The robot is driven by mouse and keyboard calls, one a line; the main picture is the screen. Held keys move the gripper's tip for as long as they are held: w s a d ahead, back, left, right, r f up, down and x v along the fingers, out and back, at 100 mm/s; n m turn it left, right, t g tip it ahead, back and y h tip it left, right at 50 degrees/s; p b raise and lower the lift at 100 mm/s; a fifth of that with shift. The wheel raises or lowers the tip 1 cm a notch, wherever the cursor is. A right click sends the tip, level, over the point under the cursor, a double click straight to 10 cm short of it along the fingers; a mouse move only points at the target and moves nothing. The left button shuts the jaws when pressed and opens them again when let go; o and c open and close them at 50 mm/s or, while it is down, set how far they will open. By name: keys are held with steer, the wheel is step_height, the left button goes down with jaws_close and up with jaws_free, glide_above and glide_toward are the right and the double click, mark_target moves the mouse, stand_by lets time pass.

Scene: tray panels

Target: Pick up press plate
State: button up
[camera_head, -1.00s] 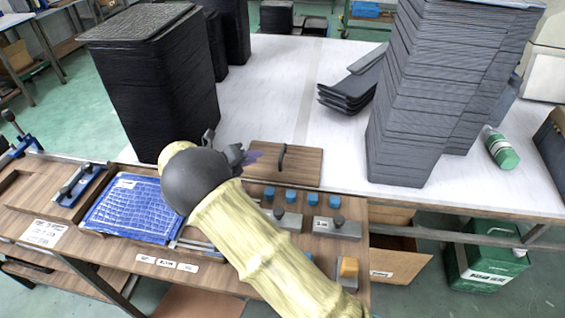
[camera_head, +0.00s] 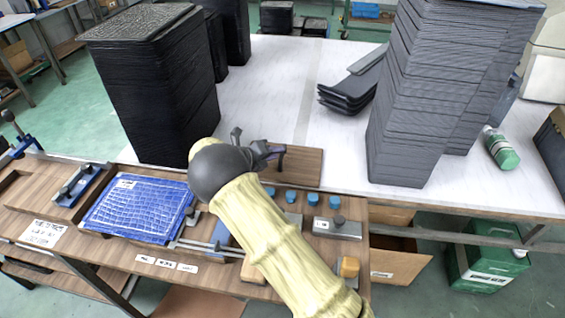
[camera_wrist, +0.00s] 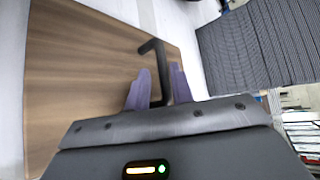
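The press plate (camera_head: 308,166) is a flat brown wooden board with a black bar handle. It lies at the back edge of the wooden bench, against the white table. In the wrist view the plate (camera_wrist: 85,75) fills the left and middle, and its handle (camera_wrist: 154,48) runs down between my two purple fingertips. My gripper (camera_head: 272,153) is at the plate's left part in the head view, with its fingers (camera_wrist: 158,88) apart on either side of the handle. My arm hides part of the plate in the head view.
A blue textured panel (camera_head: 135,208) lies left of my arm. Small blue pegs (camera_head: 291,197) and a metal block (camera_head: 338,228) are in front of the plate. Tall dark tray stacks (camera_head: 155,95) and grey stacks (camera_head: 440,90) stand behind.

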steer(key=x, duration=0.4)
steer(key=shift+w+d, duration=0.1)
stand_by(0.3)
steer(key=shift+r, duration=0.1)
jaws_close()
